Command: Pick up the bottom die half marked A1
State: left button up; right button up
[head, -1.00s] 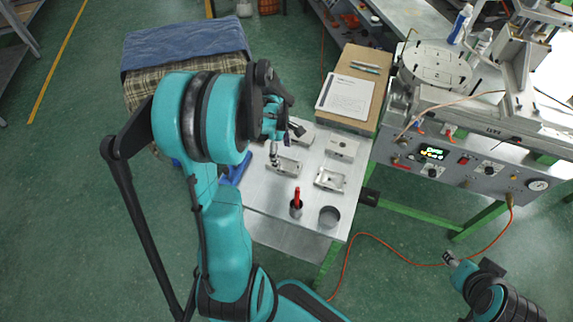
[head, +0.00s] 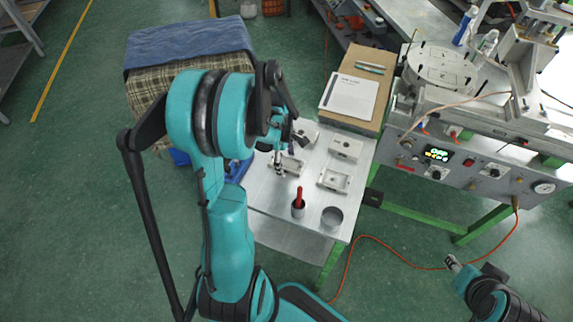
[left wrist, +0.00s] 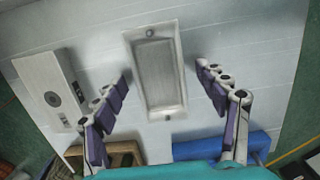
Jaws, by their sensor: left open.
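My left gripper (head: 279,168) is open over a metal die half (head: 291,164) on the table, partly hidden by the gripper. In the left wrist view this die half (left wrist: 157,72) has a long rectangular cavity and lies between the open fingers (left wrist: 165,74), with gaps at both sides. In the head view, more die halves lie behind (head: 305,133), at right (head: 345,149) and at front right (head: 334,180). No A1 mark is legible. My right gripper (head: 452,262) is away from the table, its jaws too small to judge.
A cup with a red-handled tool (head: 298,208) and a grey round container (head: 331,217) stand near the table's front edge. A paper sheet (head: 349,95) lies on a brown board. The wax machine (head: 450,160) stands at right. A blue object (left wrist: 225,147) lies near the gripper.

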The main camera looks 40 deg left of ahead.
dwell(0.3)
pick_arm(q)
jog(key=c, duration=1.5)
jog(key=shift+c, duration=0.2)
